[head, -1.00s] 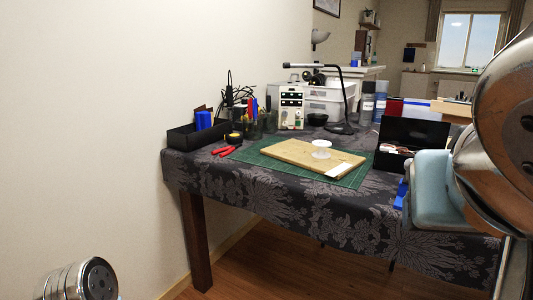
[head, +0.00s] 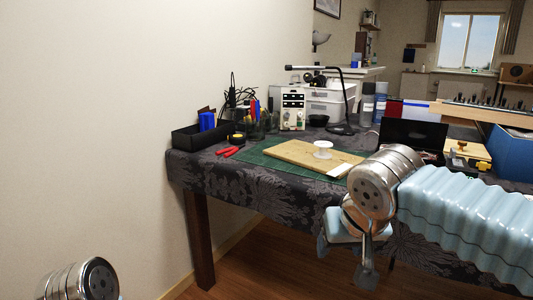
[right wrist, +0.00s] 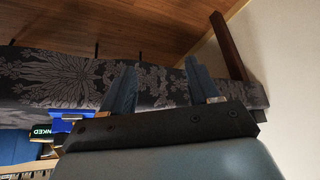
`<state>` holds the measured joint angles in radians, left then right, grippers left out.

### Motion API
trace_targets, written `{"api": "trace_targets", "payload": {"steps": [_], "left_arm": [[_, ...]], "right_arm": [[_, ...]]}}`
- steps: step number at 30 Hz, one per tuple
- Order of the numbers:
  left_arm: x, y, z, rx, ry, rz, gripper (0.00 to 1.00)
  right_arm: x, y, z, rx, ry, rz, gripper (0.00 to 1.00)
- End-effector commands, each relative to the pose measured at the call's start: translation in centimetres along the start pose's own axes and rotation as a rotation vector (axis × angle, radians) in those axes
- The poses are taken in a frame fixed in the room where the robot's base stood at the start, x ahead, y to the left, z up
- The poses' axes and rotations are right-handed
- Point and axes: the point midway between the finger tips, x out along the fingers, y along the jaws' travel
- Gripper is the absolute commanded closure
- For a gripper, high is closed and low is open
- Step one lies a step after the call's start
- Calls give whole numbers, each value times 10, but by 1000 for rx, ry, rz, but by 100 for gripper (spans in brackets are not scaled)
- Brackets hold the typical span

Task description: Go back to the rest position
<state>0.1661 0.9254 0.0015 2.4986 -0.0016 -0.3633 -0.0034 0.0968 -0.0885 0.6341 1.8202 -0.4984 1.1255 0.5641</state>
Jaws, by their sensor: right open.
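My right gripper (head: 345,264) hangs in front of the table's front edge in the head view, at the end of my pale blue arm. It is open and empty. In the right wrist view its two dark fingers (right wrist: 158,72) stand apart with nothing between them. They show against the patterned cloth and the wooden floor. Of my left arm only a metal joint shows at the bottom left of the head view. The left gripper is out of view.
The cloth-covered table (head: 240,182) carries a green mat, a wooden board (head: 290,153) with a white round piece (head: 323,150), red pliers (head: 228,152) and a black tray (head: 187,137). A blue bin (head: 512,150) stands at right. The floor left of my gripper is clear.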

Motion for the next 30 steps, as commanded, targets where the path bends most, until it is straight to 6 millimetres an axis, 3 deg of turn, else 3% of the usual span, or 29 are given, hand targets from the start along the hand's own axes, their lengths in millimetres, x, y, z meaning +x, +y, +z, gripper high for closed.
{"api": "trace_targets", "payload": {"steps": [1,5,9,13,15,18,21,25,30], "left_arm": [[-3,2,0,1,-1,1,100],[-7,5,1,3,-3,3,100],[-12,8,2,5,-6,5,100],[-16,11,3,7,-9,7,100],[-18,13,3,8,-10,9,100],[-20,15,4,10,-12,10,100],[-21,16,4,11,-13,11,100],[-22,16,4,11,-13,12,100],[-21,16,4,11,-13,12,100]], "right_arm": [[38,-5,4,-11,-57,-51,40],[147,-23,33,-9,-178,-218,40],[251,-39,98,61,-285,-359,40],[322,-44,184,163,-363,-408,40],[347,-41,232,213,-395,-397,40],[366,-32,289,260,-428,-355,40],[373,-23,328,281,-447,-312,40],[375,-16,349,289,-454,-281,40],[376,-15,351,289,-452,-277,40]]}}
